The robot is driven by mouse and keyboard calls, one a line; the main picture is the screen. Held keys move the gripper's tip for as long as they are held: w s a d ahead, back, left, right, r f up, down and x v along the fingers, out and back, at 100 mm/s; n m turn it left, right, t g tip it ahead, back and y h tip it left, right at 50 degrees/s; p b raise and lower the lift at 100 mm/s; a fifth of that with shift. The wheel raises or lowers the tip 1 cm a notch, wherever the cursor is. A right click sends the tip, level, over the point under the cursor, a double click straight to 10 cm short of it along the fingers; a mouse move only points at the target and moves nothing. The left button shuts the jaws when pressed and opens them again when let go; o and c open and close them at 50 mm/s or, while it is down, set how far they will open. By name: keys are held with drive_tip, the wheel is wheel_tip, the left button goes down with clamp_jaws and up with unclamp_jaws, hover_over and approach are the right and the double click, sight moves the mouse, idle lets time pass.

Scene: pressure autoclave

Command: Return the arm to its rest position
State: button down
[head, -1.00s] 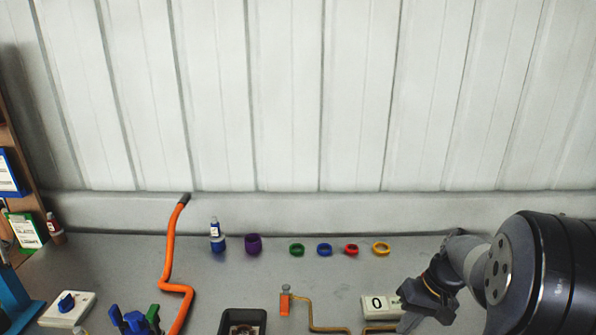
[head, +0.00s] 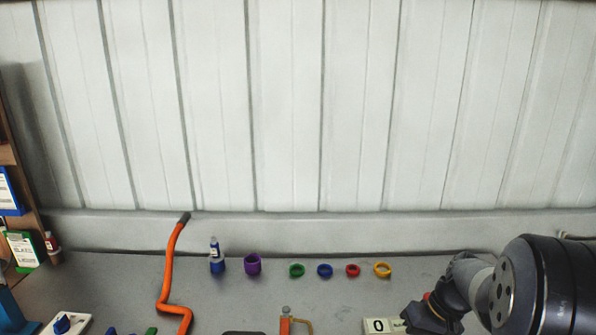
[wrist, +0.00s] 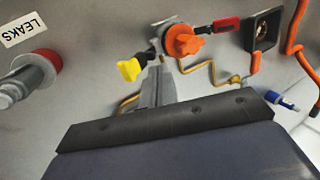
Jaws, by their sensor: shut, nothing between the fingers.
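My gripper (head: 428,318) is at the lower right in the head view, at the end of my dark grey arm, with its lower end cut off by the frame edge. It is shut and holds nothing. It is close to the white counter block marked 0 (head: 380,325), and I cannot tell whether they touch. In the wrist view the dark gripper body fills the bottom, and an orange knob (wrist: 183,41), a yellow handle (wrist: 129,69) and a red handle (wrist: 225,24) lie beyond it.
A blue bottle (head: 217,260), a purple cup (head: 252,264) and green (head: 297,270), blue (head: 325,270), red (head: 352,270) and yellow (head: 382,269) rings line the back. A LEAKS label (wrist: 22,29) shows in the wrist view.

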drive_tip(key=shift+s+a+f+h, duration=0.15)
drive_tip(key=shift+a+f+h, duration=0.3)
drive_tip(key=shift+a+h, duration=0.45)
drive_tip(key=shift+a+f+h+b, duration=0.25)
drive_tip(key=shift+h+b, duration=0.1)
drive_tip(key=shift+h, duration=0.45)
drive_tip(key=shift+w+a+f+h+b, duration=0.15)
drive_tip(key=shift+a+h+b, duration=0.5)
drive_tip(key=shift+a+h, duration=0.6)
drive_tip(key=shift+w+a+f+h+b, duration=0.1)
drive_tip(key=shift+a+h+b, duration=0.5)
drive_tip(key=shift+a+h, duration=0.6)
drive_tip(key=shift+a+h+b, duration=0.35)
drive_tip(key=shift+a+b, duration=0.1)
drive_tip(key=shift+a, duration=0.8)
drive_tip(key=shift+a+r, duration=0.45)
drive_tip(key=shift+a, duration=0.2)
